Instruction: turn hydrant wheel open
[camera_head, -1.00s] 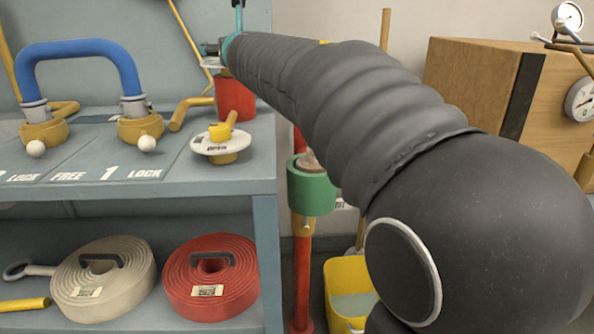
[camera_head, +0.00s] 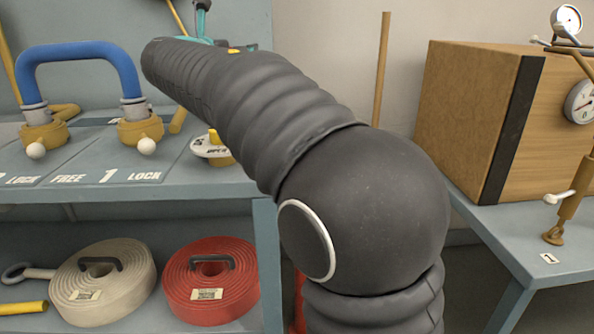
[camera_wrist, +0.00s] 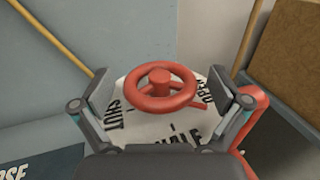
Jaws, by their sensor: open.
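A red handwheel (camera_wrist: 160,78) shows in the wrist view, above a round white plate (camera_wrist: 150,127) with black lettering. "SHUT" reads at the plate's left, and the other words are partly hidden. My gripper (camera_wrist: 160,92) is open, with one jaw on each side of the wheel and a visible gap to its rim on both sides. The wheel cannot be made out in the head view, where my arm covers much of the middle.
A blue hose bend (camera_head: 80,50) and a white disc with a yellow handle (camera_head: 205,150) are on the left bench (camera_head: 215,186). Beige (camera_head: 70,280) and red (camera_head: 190,285) hose rolls lie below. A wooden box (camera_head: 460,120) stands on the right table (camera_head: 520,235).

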